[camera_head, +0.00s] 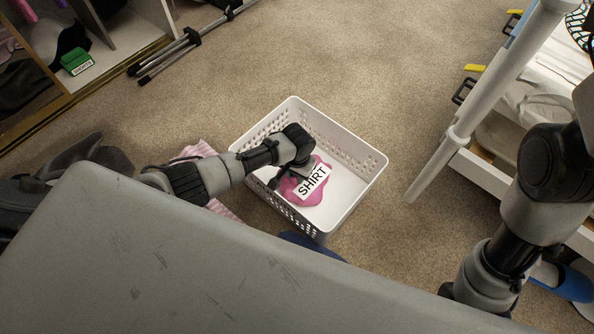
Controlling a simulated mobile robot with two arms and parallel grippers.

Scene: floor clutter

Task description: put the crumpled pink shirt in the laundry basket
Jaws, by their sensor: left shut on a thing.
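The crumpled pink shirt (290,192), with a white tag reading SHIRT, shows inside the outline of the white laundry basket (352,147). The basket has perforated walls and stands upright on the carpet. My left arm reaches over the basket's left rim, and my left gripper (284,180) is shut on the shirt. The gripper covers the shirt's upper left part. I cannot tell whether the shirt touches the basket floor. My right arm shows at the right edge, but its gripper is out of the frame.
A pink striped cloth (222,208) lies left of the basket, partly behind my left arm. A black tripod (185,45) lies at the upper left near an open wardrobe (125,42). Shelving with a white post (470,110) stands at the right. Carpet beyond the basket is clear.

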